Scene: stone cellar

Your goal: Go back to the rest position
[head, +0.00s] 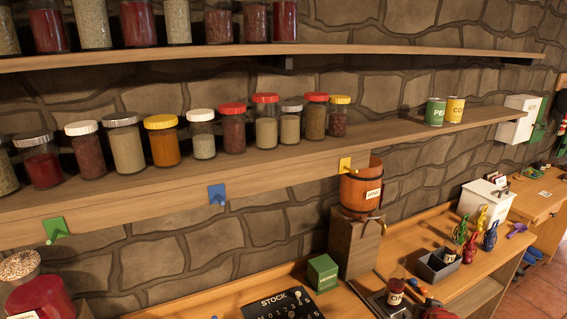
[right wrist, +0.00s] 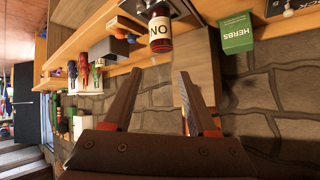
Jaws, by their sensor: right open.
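My right gripper (right wrist: 155,80) shows in the right wrist view with its two dark fingers spread apart. Nothing is between the fingers. A dark red bottle with a pale label (right wrist: 161,32) appears just beyond the fingertips, apart from them; the view is turned over. In the head view the labelled bottle (head: 395,291) stands on the lower counter near the bottom edge. I cannot clearly make out my right gripper in the head view. My left gripper is in neither view.
A long wooden shelf (head: 180,180) carries several spice jars and two cans. Below it are a wooden bucket (head: 361,188) on a grey block, a green box (head: 322,272), a black stock board (head: 283,305), a grey bin (head: 438,267) and a white box (head: 486,204). Air before the shelf looks clear.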

